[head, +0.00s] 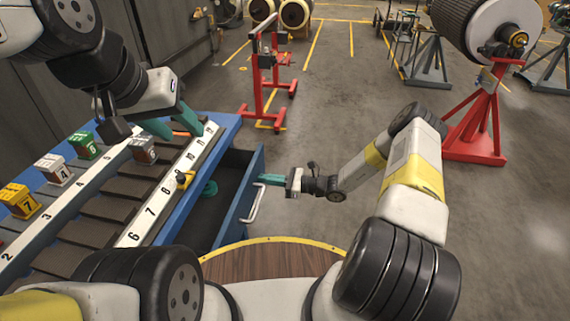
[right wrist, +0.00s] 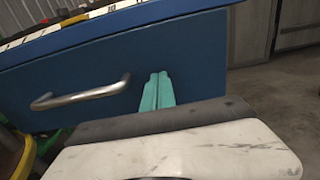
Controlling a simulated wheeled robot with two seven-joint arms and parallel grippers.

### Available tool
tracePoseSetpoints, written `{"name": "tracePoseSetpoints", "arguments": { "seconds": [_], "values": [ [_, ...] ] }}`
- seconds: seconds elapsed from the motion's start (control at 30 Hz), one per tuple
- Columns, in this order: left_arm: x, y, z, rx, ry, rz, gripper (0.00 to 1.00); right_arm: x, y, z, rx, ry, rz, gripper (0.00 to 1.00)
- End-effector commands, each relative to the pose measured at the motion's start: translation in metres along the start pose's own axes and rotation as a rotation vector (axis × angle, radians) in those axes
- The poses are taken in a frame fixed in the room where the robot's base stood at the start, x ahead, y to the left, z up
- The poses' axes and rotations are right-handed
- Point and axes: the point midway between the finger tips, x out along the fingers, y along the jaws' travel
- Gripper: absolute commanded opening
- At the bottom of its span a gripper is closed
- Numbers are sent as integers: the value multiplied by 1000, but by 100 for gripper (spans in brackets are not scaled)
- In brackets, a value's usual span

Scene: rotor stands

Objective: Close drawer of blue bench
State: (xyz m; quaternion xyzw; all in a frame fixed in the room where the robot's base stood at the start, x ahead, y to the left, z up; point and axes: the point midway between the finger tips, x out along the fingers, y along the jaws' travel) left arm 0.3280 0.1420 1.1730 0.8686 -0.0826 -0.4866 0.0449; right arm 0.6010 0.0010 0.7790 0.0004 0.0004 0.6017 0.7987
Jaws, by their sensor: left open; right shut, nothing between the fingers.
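The blue bench (head: 224,128) stands at the left in the head view. Its drawer (head: 236,215) is pulled out, and the dark inside shows. A silver bar handle (head: 257,205) is on the drawer front; it also shows in the right wrist view (right wrist: 80,95). My right gripper (head: 262,179) is shut and empty at the drawer front, beside the handle. In the right wrist view its teal fingers (right wrist: 157,92) point at the blue front, right of the handle; I cannot tell whether they touch it. My left gripper (head: 172,122) is open above the bench top, near a grey numbered block (head: 144,150).
Numbered green (head: 84,146), white (head: 54,170) and yellow (head: 20,201) blocks sit on the bench's slotted top. A small teal object (head: 210,188) lies in the drawer. Red stands (head: 268,80) and a rotor stand (head: 480,130) are beyond. The floor right of the drawer is clear.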

Motion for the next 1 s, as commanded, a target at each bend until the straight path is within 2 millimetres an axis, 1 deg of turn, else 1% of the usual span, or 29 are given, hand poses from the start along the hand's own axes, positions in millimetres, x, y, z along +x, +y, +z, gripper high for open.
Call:
{"name": "tracePoseSetpoints", "arguments": {
  "seconds": [0.03,0.2,0.3,0.43,0.6,0.7,1.0],
  "values": [
    [0,0,0,0,0,0,45,15,1,0,1,-2,3,0],
    [0,0,0,0,0,0,45,59,1,0,0,-2,3,0],
    [0,0,0,0,0,0,45,80,1,0,-1,-2,2,0],
    [0,0,0,0,0,0,45,103,1,0,-1,-1,2,0],
    [0,0,0,0,0,0,45,122,0,0,0,-1,1,0],
    [0,0,0,0,0,0,45,128,0,0,-1,0,0,0],
    [0,0,0,0,0,0,45,135,-1,1,-1,0,-1,0]
  ]
}}
